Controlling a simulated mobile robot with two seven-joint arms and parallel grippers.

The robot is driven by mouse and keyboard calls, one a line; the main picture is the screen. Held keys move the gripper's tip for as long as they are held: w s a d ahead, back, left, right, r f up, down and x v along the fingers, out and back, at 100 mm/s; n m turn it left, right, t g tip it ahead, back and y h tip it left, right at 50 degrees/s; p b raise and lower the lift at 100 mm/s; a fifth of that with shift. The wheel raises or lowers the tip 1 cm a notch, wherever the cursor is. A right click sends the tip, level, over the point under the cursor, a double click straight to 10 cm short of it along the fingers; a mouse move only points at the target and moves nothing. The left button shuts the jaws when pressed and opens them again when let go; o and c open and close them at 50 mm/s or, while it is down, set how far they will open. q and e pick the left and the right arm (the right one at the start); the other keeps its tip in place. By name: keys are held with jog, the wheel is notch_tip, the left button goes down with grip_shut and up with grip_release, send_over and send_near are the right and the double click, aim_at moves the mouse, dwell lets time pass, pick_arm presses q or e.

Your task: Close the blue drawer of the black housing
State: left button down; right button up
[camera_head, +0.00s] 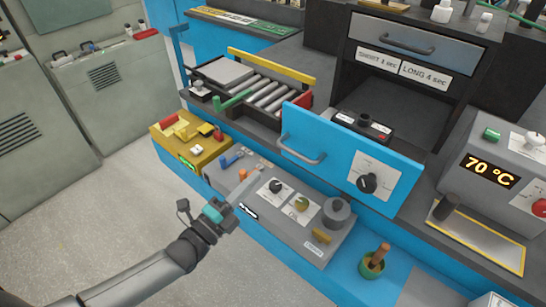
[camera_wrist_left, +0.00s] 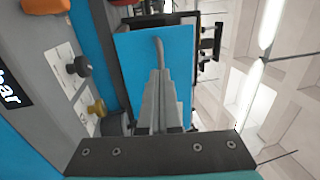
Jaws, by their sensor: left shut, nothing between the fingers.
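The blue drawer (camera_head: 335,140) stands pulled out from the black housing (camera_head: 345,72). Its front has a grey handle (camera_head: 301,150) on the left and a white plate with a black knob (camera_head: 367,183) on the right. My left gripper (camera_head: 260,175) is shut and empty, in front of the drawer and to the lower left of its handle. In the left wrist view, the shut fingers (camera_wrist_left: 158,72) point towards the blue front (camera_wrist_left: 135,60), with the handle (camera_wrist_left: 160,48) just beyond their tips. A gap or touch there cannot be told. My right gripper is out of view.
Below the drawer is a grey control panel (camera_head: 225,187) with knobs. To the left is a roller tray (camera_head: 265,92) with a yellow bar. A yellow box (camera_head: 180,152) stands lower left. A 70 °C heater unit (camera_head: 460,150) is at right. The floor (camera_head: 110,210) at left is clear.

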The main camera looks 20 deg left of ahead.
pick_arm(q)
jog(key=b+x, duration=0.1)
jog(key=x, duration=0.7)
jog(key=shift+w, duration=0.15)
